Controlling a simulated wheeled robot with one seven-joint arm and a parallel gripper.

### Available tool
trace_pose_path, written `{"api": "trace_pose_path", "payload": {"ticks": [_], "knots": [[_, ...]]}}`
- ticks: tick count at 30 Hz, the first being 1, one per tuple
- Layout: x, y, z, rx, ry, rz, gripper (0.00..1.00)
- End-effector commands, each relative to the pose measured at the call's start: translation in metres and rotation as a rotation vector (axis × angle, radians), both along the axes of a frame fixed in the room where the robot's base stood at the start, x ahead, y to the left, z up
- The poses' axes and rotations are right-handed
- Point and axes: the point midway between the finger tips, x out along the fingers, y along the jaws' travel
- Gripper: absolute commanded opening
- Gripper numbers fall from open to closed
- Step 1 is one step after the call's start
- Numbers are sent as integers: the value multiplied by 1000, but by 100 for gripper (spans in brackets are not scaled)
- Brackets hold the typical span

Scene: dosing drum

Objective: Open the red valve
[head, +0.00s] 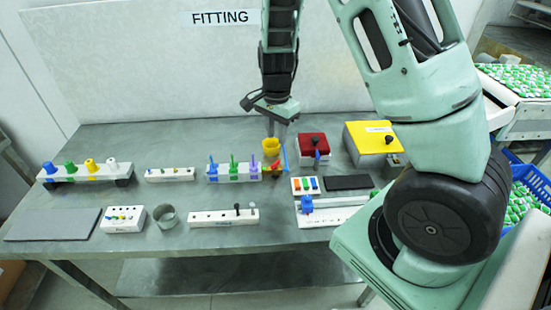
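A yellow cup-shaped drum (271,146) stands towards the back of the grey metal table. A small red-orange piece (275,168) shows just below it, probably the red valve; it is too small to tell whether it is open or shut. A thin blue upright bar is just to its right. My gripper (271,122) hangs from above, over the drum and close to it. Its fingers are small and partly hidden, so I cannot tell whether they are apart or hold anything.
A red box (312,141) and a yellow box (371,142) stand right of the drum. A white rack with coloured pegs (233,177) is close on its left. A metal cup (167,216) and white peg blocks stand in front. Bare table (180,137) lies back left.

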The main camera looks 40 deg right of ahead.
Motion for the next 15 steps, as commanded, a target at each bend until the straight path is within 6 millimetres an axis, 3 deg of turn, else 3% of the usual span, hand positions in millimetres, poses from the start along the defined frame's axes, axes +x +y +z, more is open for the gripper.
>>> {"api": "trace_pose_path", "payload": {"ticks": [9, 15], "knots": [[-1, -1, -65, 0, 4, -3, 27], [-1, 0, -89, 1, 2, -1, 27]]}}
